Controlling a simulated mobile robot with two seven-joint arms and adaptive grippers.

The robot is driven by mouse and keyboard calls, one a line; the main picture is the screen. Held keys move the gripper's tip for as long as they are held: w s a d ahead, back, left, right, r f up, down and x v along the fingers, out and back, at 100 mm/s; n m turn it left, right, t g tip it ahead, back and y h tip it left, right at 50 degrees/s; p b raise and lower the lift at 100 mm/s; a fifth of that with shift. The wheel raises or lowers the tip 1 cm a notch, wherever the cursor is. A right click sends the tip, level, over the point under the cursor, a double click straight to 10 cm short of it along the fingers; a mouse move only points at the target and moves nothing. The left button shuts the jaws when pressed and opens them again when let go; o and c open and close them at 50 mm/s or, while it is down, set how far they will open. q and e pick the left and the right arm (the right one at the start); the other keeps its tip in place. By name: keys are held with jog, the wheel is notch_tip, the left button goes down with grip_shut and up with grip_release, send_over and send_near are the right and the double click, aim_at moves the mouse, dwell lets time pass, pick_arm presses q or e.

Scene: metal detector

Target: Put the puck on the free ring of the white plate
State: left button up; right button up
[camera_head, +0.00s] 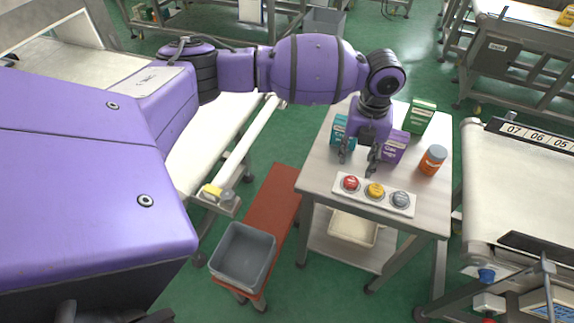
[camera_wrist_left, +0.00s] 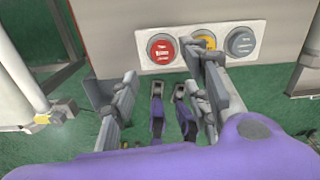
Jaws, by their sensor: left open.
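The white plate (camera_head: 362,197) lies on the small table, with a red disc (camera_head: 350,183), a yellow disc (camera_head: 375,190) and a grey disc (camera_head: 400,199) in a row. I cannot tell which of these are loose pucks or which ring is free. In the left wrist view the plate (camera_wrist_left: 146,42) is at the top, and the yellow disc is partly hidden by a finger. My left gripper (camera_head: 358,163) is open and empty above the table, fingers pointing down just behind the plate. It also shows in the left wrist view (camera_wrist_left: 162,68). My right gripper is not in view.
A teal box (camera_head: 339,130), a purple box (camera_head: 393,148), a green box (camera_head: 420,115) and an orange bottle (camera_head: 433,160) stand behind the plate near the gripper. A grey bin (camera_head: 243,255) stands at lower left. A conveyor (camera_head: 515,185) is at the right.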

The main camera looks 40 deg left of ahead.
pick_arm(q)
jog(key=shift+r, duration=1.8)
